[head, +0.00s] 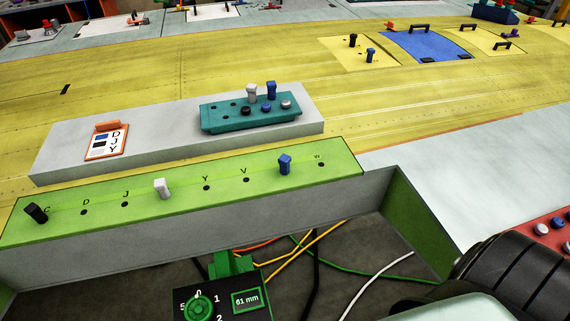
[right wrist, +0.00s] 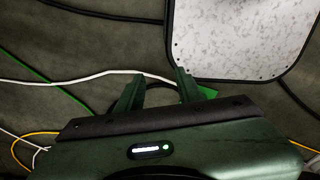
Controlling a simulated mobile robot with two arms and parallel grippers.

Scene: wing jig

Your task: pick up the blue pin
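A blue pin (head: 285,164) stands upright in the green lettered rail (head: 225,192), close to the hole marked W. Another blue pin (head: 271,91) stands in the teal block (head: 250,121), beside a white pin (head: 251,92). My left gripper is in neither view.
The rail also holds a black pin (head: 36,213) and a white pin (head: 162,188). A clipboard (head: 107,143) lies on the grey ledge. A dial box reading 61 mm (head: 246,301) is below the rail. Cables cross the floor. A red tray (head: 558,237) is at the right edge.

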